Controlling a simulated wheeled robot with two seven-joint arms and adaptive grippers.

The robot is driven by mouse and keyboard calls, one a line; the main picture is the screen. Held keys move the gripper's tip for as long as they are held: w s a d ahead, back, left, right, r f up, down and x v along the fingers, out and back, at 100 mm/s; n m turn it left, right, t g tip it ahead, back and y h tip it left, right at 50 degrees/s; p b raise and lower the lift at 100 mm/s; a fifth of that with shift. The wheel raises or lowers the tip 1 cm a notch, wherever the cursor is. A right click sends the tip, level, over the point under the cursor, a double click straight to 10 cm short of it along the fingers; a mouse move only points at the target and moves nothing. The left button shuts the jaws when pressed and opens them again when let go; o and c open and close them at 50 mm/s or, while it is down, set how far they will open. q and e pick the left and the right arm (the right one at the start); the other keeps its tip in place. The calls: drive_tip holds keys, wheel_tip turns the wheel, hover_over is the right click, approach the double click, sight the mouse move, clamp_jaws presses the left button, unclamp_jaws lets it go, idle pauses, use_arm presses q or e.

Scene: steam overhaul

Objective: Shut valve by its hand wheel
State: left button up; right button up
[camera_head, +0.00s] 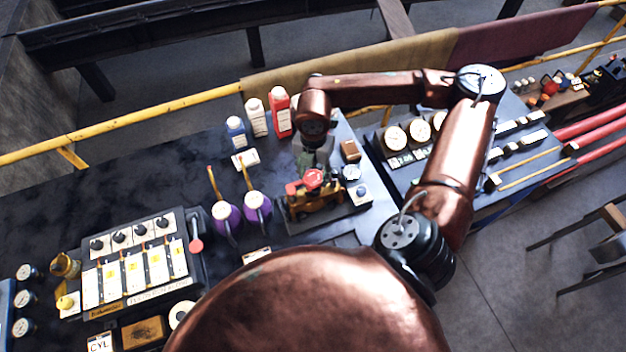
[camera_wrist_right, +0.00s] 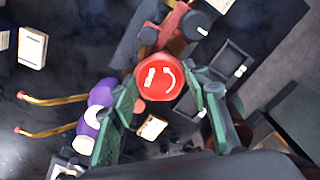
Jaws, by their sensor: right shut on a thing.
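The valve (camera_head: 318,205) is a brass-coloured body with red parts, standing on a dark base on the bench, right of the two purple-bodied items. Its red round hand wheel (camera_head: 313,179) is on top. In the right wrist view the hand wheel (camera_wrist_right: 160,78) shows a white curved arrow and lies between two green fingers. My right gripper (camera_head: 311,165) reaches down from above and is shut on the hand wheel. In the head view the gripper partly hides the wheel's far side. My left gripper is not in view.
Two purple oil cans (camera_head: 257,202) with yellow spouts stand close left of the valve. Several bottles (camera_head: 257,118) stand behind. A panel with switches (camera_head: 135,263) lies at the left. A gauge board (camera_head: 397,138) is to the right.

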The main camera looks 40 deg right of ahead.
drive_tip(key=m+b, duration=0.1)
drive_tip(key=m, duration=0.1)
drive_tip(key=shift+f+m+b, duration=0.2)
drive_tip(key=shift+m+b, duration=0.1)
drive_tip(key=shift+b, duration=0.05)
drive_tip(key=shift+m+b, duration=0.4)
drive_tip(key=shift+m, duration=0.5)
drive_tip(key=shift+r, duration=0.15)
drive_tip(key=shift+c, duration=1.3)
drive_tip(key=o, duration=1.6)
drive_tip(key=shift+c, duration=0.7)
drive_tip(key=shift+c, duration=0.6)
